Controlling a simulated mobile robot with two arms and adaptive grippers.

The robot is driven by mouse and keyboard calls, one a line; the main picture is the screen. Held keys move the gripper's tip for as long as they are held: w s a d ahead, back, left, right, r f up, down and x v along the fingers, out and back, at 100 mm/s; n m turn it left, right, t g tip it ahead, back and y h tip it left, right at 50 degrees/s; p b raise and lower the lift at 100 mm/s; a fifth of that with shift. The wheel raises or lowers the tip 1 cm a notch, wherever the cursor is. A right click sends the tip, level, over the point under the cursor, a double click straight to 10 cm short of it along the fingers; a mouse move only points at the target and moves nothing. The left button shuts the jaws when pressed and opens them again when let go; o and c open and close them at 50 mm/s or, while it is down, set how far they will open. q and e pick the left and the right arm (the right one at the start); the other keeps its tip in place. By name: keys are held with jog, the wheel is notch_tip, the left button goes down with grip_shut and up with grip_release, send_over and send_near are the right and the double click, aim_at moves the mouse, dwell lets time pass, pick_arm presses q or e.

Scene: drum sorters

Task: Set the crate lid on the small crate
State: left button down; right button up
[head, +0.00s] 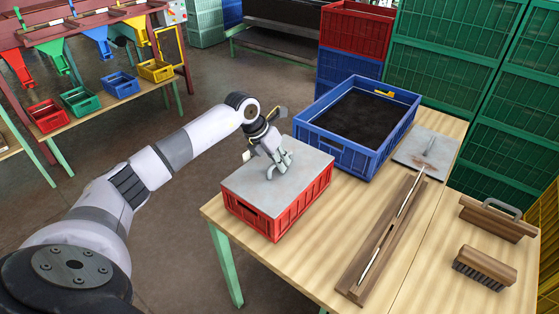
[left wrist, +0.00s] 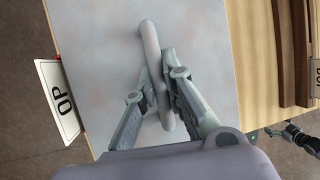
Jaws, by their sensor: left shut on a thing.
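The crate lid (head: 258,190) is a flat grey plate with a bar handle, and it lies over the top of the red small crate (head: 282,215) at the front left of the table. It looks level and roughly lined up with the crate's rim. My left gripper (head: 279,166) is above the lid with its fingers shut on the handle. In the left wrist view the fingers hold the handle (left wrist: 152,55) from both sides, and the lid (left wrist: 100,30) fills the middle. Whether the lid fully rests on the rim is hard to tell.
A blue crate (head: 341,153) of dark soil stands just behind the red crate. A grey trowel-like plate (head: 415,158), a long wooden piece (head: 369,266), a brush (head: 485,265) and a wooden float (head: 490,222) lie to the right. Green crates (head: 450,50) are stacked behind the table.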

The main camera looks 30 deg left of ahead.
pick_arm(q)
jog(key=shift+f, duration=0.15)
pick_arm(e)
jog(key=shift+f, duration=0.1)
pick_arm(q)
jog(key=c, duration=1.7)
grip_release()
jog(key=shift+o, duration=0.5)
pick_arm(e)
jog(key=shift+d, duration=0.15)
jog(key=shift+d, duration=0.15)
pick_arm(q)
jog(key=v, duration=1.2)
pick_arm(e)
jog(key=shift+a, duration=0.2)
jog(key=shift+s, duration=0.1)
